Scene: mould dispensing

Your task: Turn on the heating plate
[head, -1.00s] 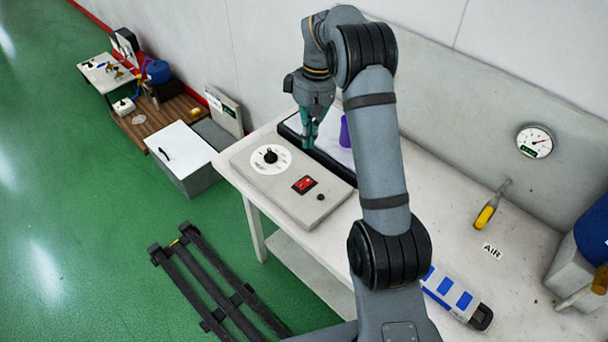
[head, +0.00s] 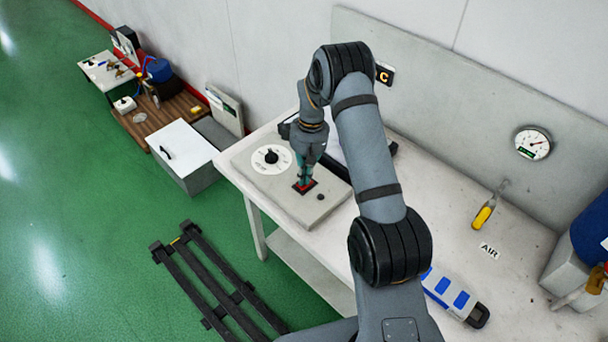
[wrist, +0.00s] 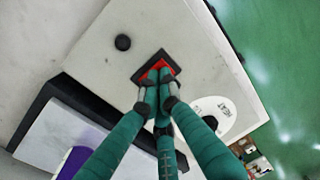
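The heating plate's control face (head: 312,208) is a flat beige panel at the left end of the bench. It carries a round white dial with a black knob (head: 271,157), a red switch in a black frame (head: 304,187) and a small black button (head: 320,197). My gripper (head: 305,181) points down at the red switch, its green fingers close together. In the wrist view the fingertips (wrist: 158,76) overlap the switch (wrist: 164,65) and hide part of it. I cannot tell whether they touch or press it. Nothing is seen between the fingers.
A black-framed plate (wrist: 60,125) with a purple object (wrist: 75,162) lies beside the panel.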

